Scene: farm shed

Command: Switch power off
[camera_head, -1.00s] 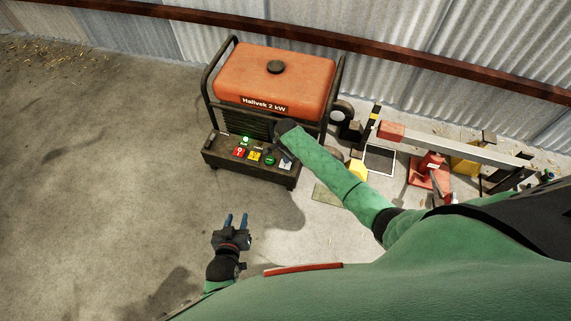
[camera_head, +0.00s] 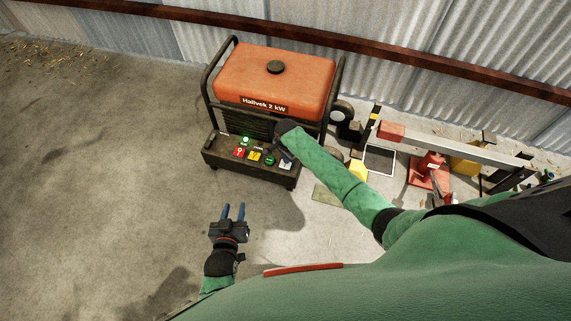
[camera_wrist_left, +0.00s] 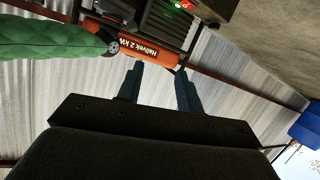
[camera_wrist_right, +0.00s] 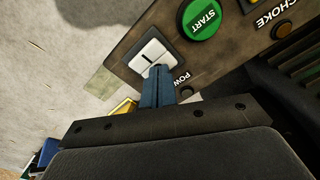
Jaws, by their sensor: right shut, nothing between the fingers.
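The orange generator (camera_head: 272,75) stands on the floor by the wall, with a control panel along its front. The white power switch (camera_wrist_right: 150,55), a rocker with a dark bar mark, sits at the panel's end beside the green START button (camera_wrist_right: 203,19); it also shows in the head view (camera_head: 287,163). My right gripper (camera_wrist_right: 160,70) is shut and empty, its blue fingertips at the switch's edge near the POWER label. I cannot tell whether they touch it. A green lamp (camera_head: 246,140) on the panel is lit. My left gripper (camera_head: 233,208) is open and empty, in front of the generator.
A red button (camera_head: 239,153) and a yellow control (camera_head: 255,156) sit on the same panel. A red jack-like item (camera_head: 430,165), yellow items and a long beam (camera_head: 460,148) lie to the right. Corrugated metal wall (camera_head: 420,40) is behind. The floor at left is clear.

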